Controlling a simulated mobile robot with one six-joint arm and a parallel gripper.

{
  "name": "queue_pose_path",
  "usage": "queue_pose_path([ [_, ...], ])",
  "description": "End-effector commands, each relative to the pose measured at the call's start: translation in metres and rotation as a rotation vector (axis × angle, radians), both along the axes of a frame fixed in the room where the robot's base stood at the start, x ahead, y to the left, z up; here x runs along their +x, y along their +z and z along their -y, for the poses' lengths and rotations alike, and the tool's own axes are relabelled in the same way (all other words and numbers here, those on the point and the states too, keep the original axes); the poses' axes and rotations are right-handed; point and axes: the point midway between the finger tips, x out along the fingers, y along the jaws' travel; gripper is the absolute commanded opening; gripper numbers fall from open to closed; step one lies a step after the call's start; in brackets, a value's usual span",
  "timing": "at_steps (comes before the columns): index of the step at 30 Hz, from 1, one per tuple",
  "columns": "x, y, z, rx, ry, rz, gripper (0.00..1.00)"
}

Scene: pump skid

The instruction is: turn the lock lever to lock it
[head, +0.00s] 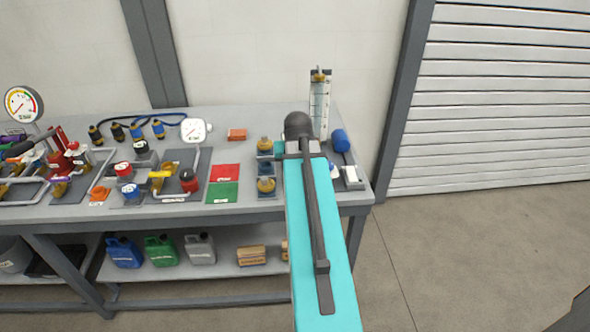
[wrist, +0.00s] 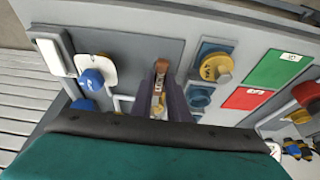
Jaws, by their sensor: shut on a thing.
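In the wrist view, the lock lever (wrist: 158,84) appears as a narrow brass-coloured piece with a reddish-brown end, standing on a grey panel. My gripper (wrist: 160,98) has its two dark fingers on either side of it, shut on it. The lever's lower part and pivot are hidden by the fingers and the wrist housing. I cannot tell its angle against any lock mark. In the head view my turquoise arm covers the gripper and the lever.
Close by are a blue knob on a white plate (wrist: 92,77), a white box (wrist: 53,51) and a yellow knob on a blue base (wrist: 215,66). Green (head: 222,192) and red (head: 224,173) mats lie left of my arm. A clear gauge tube (head: 319,108) stands behind.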

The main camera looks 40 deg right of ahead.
Motion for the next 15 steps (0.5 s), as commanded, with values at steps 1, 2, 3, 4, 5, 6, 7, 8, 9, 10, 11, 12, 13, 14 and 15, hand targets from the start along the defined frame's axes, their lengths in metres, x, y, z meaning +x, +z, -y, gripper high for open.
queue_pose_path([
  [1, 0.0007, 0.0003, -0.0005, 0.001, -0.002, 0.002, 0.0],
  [2, 0.0007, 0.0003, -0.0005, 0.002, -0.002, 0.003, 0.0],
  [3, 0.0006, 0.0002, -0.0005, 0.002, -0.002, 0.002, 0.0],
  [4, 0.0006, 0.0002, -0.0005, 0.002, -0.002, 0.002, 0.0],
  [5, 0.0006, 0.0002, -0.0005, 0.002, -0.002, 0.002, 0.0],
  [6, 0.0006, 0.0002, -0.0005, 0.002, -0.002, 0.002, 0.0],
  [7, 0.0006, 0.0001, -0.0006, 0.002, -0.002, 0.002, 0.0],
  [8, 0.0006, 0.0001, -0.0006, 0.002, -0.002, 0.002, 0.0],
  [9, 0.0006, 0.0001, -0.0006, 0.002, -0.002, 0.002, 0.2],
  [10, 0.0006, 0.0001, -0.0006, 0.002, -0.002, 0.002, 0.25],
  [11, 0.0005, 0.0001, -0.0006, 0.002, -0.002, 0.002, 0.3],
  [12, 0.0005, 0.0, -0.0006, 0.002, -0.001, 0.002, 0.34],
  [13, 0.0005, 0.0, -0.0005, 0.002, -0.001, 0.002, 0.34],
  [14, 0.0005, 0.0, -0.0005, 0.002, -0.001, 0.002, 0.34],
  [15, 0.0005, 0.0, -0.0005, 0.002, -0.001, 0.002, 0.34],
])
